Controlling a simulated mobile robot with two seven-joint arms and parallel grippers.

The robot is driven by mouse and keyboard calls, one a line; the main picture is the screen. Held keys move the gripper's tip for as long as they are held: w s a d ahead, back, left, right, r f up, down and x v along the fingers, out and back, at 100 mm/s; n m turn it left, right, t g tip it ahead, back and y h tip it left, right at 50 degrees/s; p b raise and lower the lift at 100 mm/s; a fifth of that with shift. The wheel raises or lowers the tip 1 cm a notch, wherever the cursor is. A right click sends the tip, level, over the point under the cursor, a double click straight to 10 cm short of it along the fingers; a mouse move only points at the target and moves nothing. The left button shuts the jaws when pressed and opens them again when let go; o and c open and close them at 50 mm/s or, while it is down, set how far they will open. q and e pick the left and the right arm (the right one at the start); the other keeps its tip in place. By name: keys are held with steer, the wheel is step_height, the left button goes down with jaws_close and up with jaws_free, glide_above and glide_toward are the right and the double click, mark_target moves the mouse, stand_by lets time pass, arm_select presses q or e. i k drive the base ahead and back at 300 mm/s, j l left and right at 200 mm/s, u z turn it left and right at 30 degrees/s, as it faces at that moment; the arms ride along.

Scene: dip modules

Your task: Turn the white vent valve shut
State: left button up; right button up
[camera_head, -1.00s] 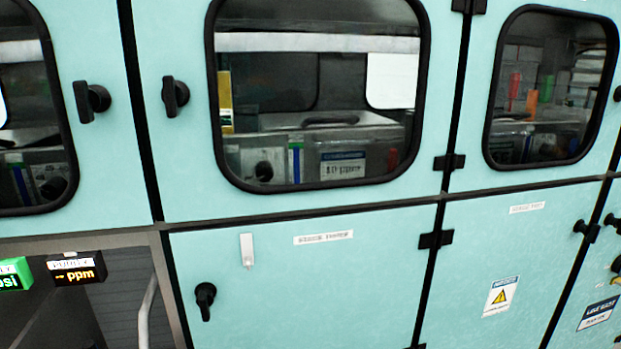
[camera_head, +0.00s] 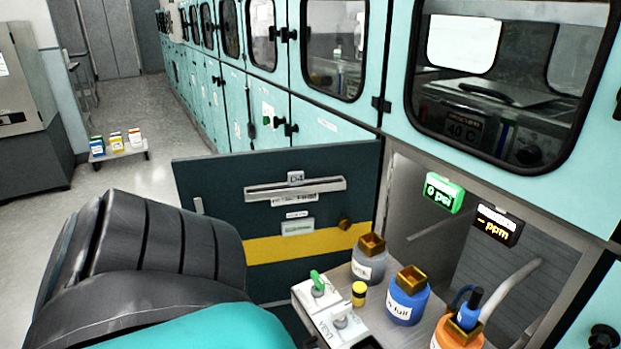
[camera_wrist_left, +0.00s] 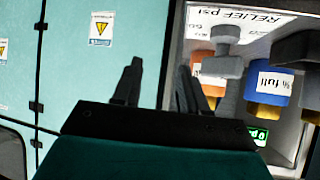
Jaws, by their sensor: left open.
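In the head view, a pale grey-white handle (camera_head: 341,321) stands on a white block at the bottom centre, beside a green-handled valve (camera_head: 318,282). My right gripper is not in view.
A grey bottle (camera_head: 368,264), a blue bottle (camera_head: 407,298) and an orange bottle (camera_head: 458,334) stand close to the valves. An open dark cabinet door (camera_head: 290,215) stands behind. Green psi (camera_head: 444,194) and black ppm (camera_head: 497,226) displays hang in the cabinet opening.

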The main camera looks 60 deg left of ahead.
mark_target(339, 312)
steer(key=k+u, duration=0.15)
steer(key=u, duration=1.25)
